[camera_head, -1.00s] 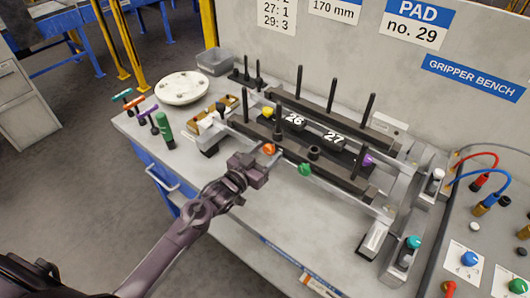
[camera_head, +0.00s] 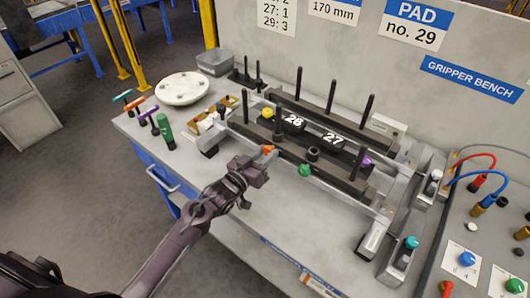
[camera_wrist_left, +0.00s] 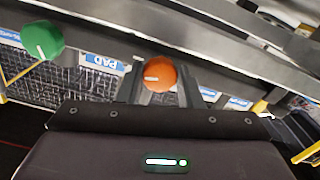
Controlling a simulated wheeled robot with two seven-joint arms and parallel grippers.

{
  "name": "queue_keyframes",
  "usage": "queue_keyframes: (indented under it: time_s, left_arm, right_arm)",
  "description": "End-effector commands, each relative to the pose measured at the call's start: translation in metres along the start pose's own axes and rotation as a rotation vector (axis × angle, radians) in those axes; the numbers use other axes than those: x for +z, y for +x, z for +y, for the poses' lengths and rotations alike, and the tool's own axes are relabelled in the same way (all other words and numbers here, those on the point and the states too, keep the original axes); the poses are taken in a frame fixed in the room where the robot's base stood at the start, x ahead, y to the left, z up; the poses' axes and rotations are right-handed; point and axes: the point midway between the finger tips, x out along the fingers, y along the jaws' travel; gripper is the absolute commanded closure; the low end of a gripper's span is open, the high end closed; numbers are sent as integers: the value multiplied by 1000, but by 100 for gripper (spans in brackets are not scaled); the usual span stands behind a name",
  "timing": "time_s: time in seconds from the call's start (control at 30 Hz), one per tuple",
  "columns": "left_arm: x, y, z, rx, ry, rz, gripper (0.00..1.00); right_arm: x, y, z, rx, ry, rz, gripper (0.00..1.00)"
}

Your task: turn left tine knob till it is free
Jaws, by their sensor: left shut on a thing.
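In the head view a small part of the orange knob (camera_head: 268,149) shows at the fingertips, on the front bar of the tine fixture (camera_head: 236,122). My left gripper (camera_head: 262,160) is shut on the orange knob. A green knob (camera_head: 305,170) sits farther right on the same front side, and it also shows at the left in the left wrist view (camera_wrist_left: 42,40). My right gripper is out of view.
A yellow knob (camera_head: 267,113) and a purple knob (camera_head: 367,161) are on the fixture's far side. Upright black rods stand along it. A white disc (camera_head: 182,88) and coloured-handled tools (camera_head: 165,131) stand at left. The bench front is clear.

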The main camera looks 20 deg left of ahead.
Motion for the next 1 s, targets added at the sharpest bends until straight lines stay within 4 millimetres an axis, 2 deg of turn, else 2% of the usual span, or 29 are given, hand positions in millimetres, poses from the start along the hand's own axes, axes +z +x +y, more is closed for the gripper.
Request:
queue_keyframes:
  time_s: [1.0]
  left_arm:
    - [-2,0,1,-2,-969,1,90]
  right_arm:
    - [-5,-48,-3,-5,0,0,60]
